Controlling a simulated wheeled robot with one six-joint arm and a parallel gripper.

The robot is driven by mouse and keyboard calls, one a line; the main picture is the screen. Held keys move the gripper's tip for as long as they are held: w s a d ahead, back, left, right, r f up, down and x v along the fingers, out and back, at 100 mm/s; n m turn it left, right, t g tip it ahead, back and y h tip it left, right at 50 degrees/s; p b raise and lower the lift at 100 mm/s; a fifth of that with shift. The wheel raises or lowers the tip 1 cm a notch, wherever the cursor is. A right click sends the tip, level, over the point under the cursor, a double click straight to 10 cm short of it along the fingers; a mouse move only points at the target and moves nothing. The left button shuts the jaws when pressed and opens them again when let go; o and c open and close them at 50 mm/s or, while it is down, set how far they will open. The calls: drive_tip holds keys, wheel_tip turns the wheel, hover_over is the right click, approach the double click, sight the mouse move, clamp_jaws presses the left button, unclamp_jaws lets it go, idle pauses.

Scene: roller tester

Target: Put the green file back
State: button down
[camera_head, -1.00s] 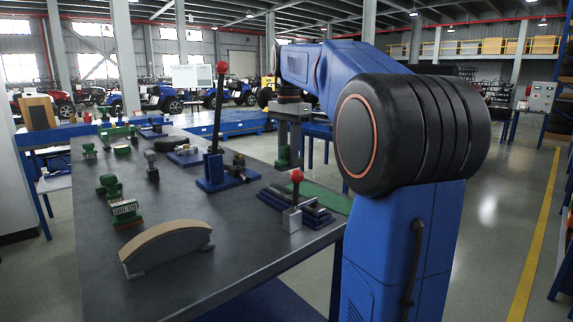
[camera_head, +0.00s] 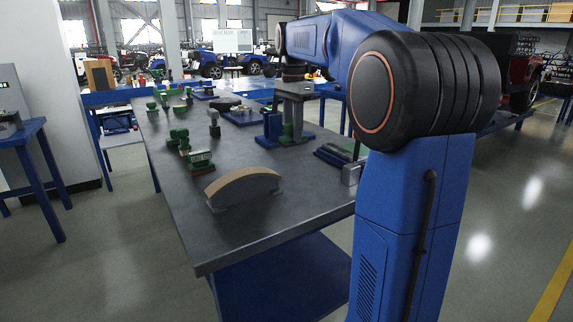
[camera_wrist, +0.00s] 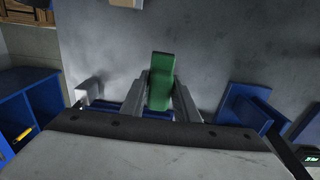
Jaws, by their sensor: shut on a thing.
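The green file (camera_wrist: 161,82) is a plain green block between the two grey fingers of my gripper (camera_wrist: 160,92) in the wrist view. In the head view my gripper (camera_head: 293,112) hangs over the dark grey bench (camera_head: 170,165), and a green part (camera_head: 287,130) shows between its fingers. My gripper is shut on the file. The file's lower end is hard to make out against the bench fixtures, so I cannot tell its height above the top.
A curved tan-topped piece (camera_head: 243,186) stands at the bench's near edge. A blue table (camera_head: 42,150) stands left; open floor lies in front.

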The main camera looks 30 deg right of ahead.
drive_tip(key=shift+f, duration=4.05)
drive_tip(key=shift+f, duration=0.1)
drive_tip(key=c, duration=1.4)
unclamp_jaws()
drive_tip(key=shift+o, duration=0.2)
wheel_tip(320, 180, up, 12)
drive_tip(key=shift+r, duration=0.15)
drive_tip(key=shift+s, duration=0.1)
